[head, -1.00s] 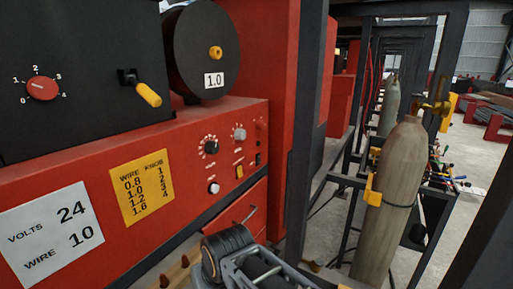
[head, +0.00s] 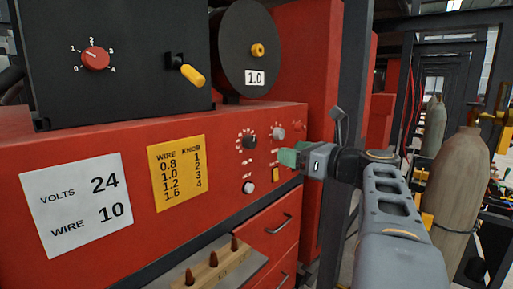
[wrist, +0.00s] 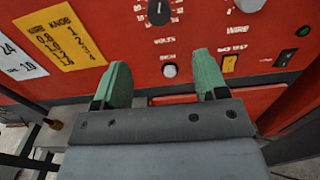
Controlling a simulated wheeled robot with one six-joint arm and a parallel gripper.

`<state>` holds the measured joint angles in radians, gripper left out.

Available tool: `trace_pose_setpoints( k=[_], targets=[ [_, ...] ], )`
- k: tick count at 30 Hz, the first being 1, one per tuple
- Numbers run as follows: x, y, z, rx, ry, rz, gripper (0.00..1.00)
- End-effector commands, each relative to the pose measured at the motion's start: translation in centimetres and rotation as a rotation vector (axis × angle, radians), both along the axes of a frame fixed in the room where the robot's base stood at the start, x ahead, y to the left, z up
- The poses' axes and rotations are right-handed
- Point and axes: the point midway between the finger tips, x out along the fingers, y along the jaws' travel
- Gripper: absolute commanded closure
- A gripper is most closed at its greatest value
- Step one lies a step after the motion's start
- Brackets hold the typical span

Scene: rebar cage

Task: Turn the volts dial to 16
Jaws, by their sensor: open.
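The volts dial (head: 249,142) is a black round knob with a ring of white marks on the red machine front. In the wrist view the volts dial (wrist: 158,12) is cut by the top edge, with the word VOLTS under it. Its setting is too small to read. My gripper (head: 289,157) is in front of the panel, to the right of and slightly below the dial in the head view. In the wrist view my gripper (wrist: 162,62) has its two green fingers wide apart, empty, below the dial. A white card (head: 80,202) reads VOLTS 24, WIRE 10.
A yellow chart (head: 177,172) is on the left. A red selector (head: 95,58) and yellow-handled crank (head: 190,74) are above. A gas cylinder (head: 460,190) stands at right.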

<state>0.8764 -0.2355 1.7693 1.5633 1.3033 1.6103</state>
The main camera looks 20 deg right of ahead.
Motion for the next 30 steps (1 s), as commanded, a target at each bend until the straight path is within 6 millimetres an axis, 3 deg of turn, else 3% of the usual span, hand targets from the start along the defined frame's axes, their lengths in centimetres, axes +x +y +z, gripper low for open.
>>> trace_pose_setpoints(
  k=[15,21,30],
  targets=[
    [8.6,4.1,0.1,0.000,0.002,0.006,0.34],
    [10.4,4.9,0.1,-0.002,0.001,0.004,0.34],
    [11.2,5.2,0.0,-0.003,0.001,0.002,0.34]
  ],
)
